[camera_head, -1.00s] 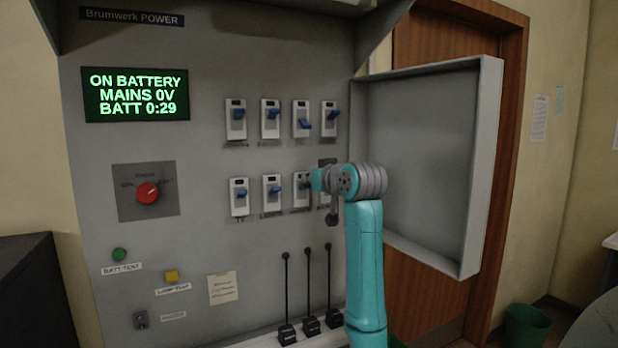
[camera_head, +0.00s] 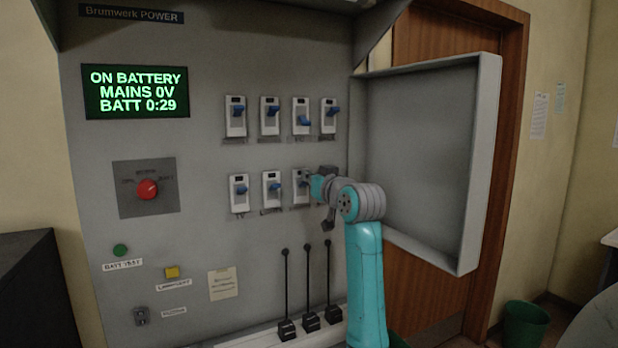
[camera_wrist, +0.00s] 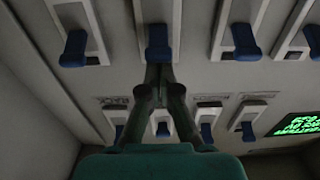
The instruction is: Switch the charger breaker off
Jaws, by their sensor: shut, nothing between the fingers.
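Breakers with blue levers stand in two rows on the grey panel (camera_head: 210,60); their labels are too blurred to read, so I cannot tell which is the charger breaker. My gripper (camera_head: 308,178) is shut and empty, at the third lower-row breaker (camera_head: 297,199). In the wrist view my gripper's tips (camera_wrist: 158,70) are just below that breaker's blue lever (camera_wrist: 158,38), close to or touching it.
An open cover door (camera_head: 430,150) stands right of my arm. Three black upright levers (camera_head: 308,285) rise below the breakers. A red knob (camera_head: 148,189), green button (camera_head: 120,250) and yellow button (camera_head: 172,271) are at left. The display (camera_head: 136,92) reads ON BATTERY, MAINS 0V, BATT 0:29.

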